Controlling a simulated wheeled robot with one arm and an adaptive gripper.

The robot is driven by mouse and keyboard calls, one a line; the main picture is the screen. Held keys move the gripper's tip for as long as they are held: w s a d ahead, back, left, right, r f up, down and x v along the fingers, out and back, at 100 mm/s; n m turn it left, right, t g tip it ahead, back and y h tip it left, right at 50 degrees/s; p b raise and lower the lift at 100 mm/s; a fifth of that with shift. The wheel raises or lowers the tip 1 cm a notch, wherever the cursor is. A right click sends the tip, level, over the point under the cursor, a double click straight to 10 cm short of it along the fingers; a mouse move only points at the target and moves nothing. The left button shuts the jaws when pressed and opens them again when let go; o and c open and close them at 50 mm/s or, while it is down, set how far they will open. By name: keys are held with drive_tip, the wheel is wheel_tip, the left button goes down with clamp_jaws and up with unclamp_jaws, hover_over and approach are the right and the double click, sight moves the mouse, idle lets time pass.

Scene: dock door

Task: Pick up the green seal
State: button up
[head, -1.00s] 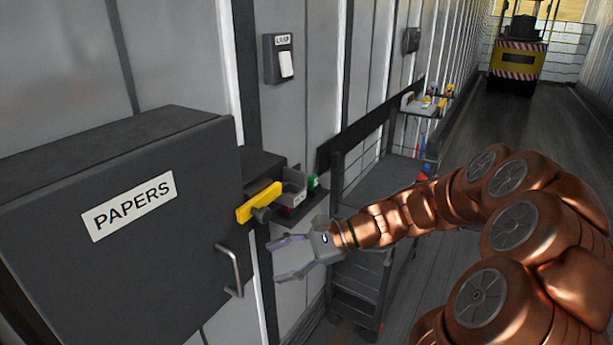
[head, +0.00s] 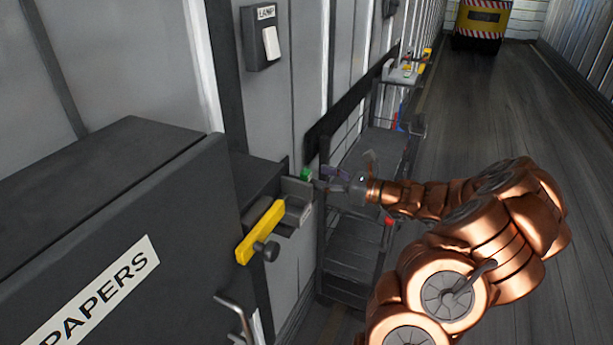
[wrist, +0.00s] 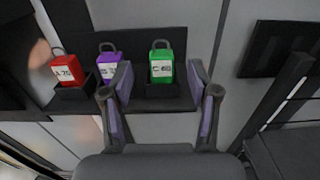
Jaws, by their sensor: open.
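The green seal (wrist: 161,66) is a padlock-shaped piece with a grey shackle and a white label, upright in a dark holder. My gripper (wrist: 160,85) is open, with one finger on each side of the green seal in the wrist view; I cannot tell whether they touch it. In the head view the green seal (head: 306,174) shows small at the end of a ledge, and my gripper (head: 333,180) is just right of it. A purple seal (wrist: 108,66) stands close by the left finger, and a red seal (wrist: 65,67) is further left.
A dark cabinet labelled PAPERS (head: 100,290) fills the left foreground. A yellow bar (head: 262,232) with a dark knob is near the ledge. A lamp switch (head: 265,40) is on the wall. A dark rack (head: 350,255) stands behind my gripper. Open floor (head: 490,130) lies right.

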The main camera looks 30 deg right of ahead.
sight(306, 171)
drive_tip(key=p+x, duration=0.1)
drive_tip(key=x, duration=0.1)
drive_tip(key=p+x, duration=0.1)
drive_tip(key=x, duration=0.2)
drive_tip(key=shift+d+r, duration=0.15)
drive_tip(key=shift+r, duration=0.05)
drive_tip(key=shift+w+f, duration=0.1)
drive_tip(key=shift+w, duration=0.15)
drive_tip(key=c, duration=1)
drive_tip(key=shift+c, duration=0.2)
